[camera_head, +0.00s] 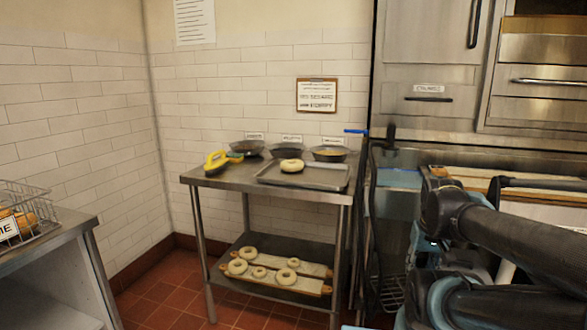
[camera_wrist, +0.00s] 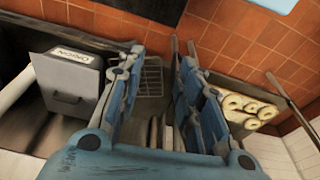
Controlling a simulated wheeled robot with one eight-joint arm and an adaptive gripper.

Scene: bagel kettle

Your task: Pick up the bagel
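A pale bagel (camera_head: 292,165) lies on a metal tray (camera_head: 325,177) on top of a steel table. Several more pale bagels (camera_head: 237,266) lie on wooden boards on the table's lower shelf; some pale bagels also show at the right of the wrist view (camera_wrist: 235,102). My gripper (camera_wrist: 158,62) has its two blue-grey fingers apart, with nothing between them. My arm is at the right of the head view, well away from the tray. The tray bagel is not clearly seen in the wrist view.
Dark bowls (camera_head: 330,153) stand behind the tray, and a yellow tool (camera_head: 217,162) lies to its left. A wire basket (camera_head: 22,212) sits on a left counter. A bin with a label (camera_wrist: 70,80) shows in the wrist view. Red tile floor (camera_head: 160,298) is open between counter and table.

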